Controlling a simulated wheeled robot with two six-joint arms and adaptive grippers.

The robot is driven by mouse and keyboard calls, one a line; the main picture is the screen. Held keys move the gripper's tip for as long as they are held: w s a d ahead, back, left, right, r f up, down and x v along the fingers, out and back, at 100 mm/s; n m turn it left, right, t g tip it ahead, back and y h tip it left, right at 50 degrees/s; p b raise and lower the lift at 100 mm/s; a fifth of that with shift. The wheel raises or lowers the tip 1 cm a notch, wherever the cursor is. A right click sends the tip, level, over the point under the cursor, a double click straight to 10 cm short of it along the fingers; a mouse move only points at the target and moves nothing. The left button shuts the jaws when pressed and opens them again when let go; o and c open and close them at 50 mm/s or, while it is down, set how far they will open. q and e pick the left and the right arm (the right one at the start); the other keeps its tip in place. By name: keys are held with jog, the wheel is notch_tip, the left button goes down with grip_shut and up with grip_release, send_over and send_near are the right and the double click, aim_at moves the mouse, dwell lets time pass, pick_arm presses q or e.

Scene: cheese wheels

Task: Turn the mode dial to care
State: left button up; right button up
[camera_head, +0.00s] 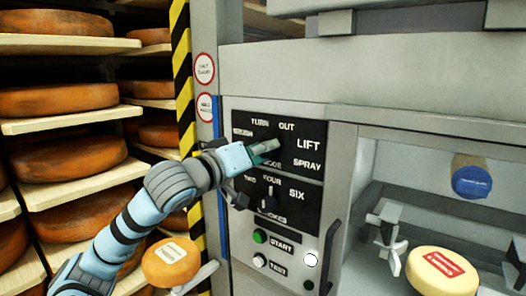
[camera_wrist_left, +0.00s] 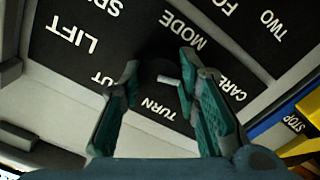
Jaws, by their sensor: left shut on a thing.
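The mode dial (camera_wrist_left: 160,72) is dark and sits on a black label panel (camera_head: 308,135). A short white mark shows on it in the left wrist view, where the panel appears upside down. The labels TURN, OUT, LIFT and MODE can be read around it, and CARE (camera_wrist_left: 226,88) shows beside the right-hand finger. My left gripper (camera_head: 265,147) reaches the panel from the left, with its green-padded fingers (camera_wrist_left: 160,95) shut on the dial. In the head view the gripper hides the dial. I cannot tell exactly which label the mark points to. My right gripper is not in view.
A lower dial (camera_head: 268,198) with number labels sits below, above the START button (camera_head: 260,237) and TEST button (camera_head: 260,261). A dark handle (camera_head: 331,245) stands right of the buttons. Shelves with cheese wheels (camera_head: 70,157) stand at left, and an open bay at right holds a yellow cheese (camera_head: 425,278).

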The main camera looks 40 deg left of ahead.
aim_at(273, 101)
pick_arm(q)
jog(key=o, duration=1.1)
jog(key=shift+o, duration=0.2)
notch_tip(273, 101, up, 10)
jog(key=shift+d+r, duration=0.1)
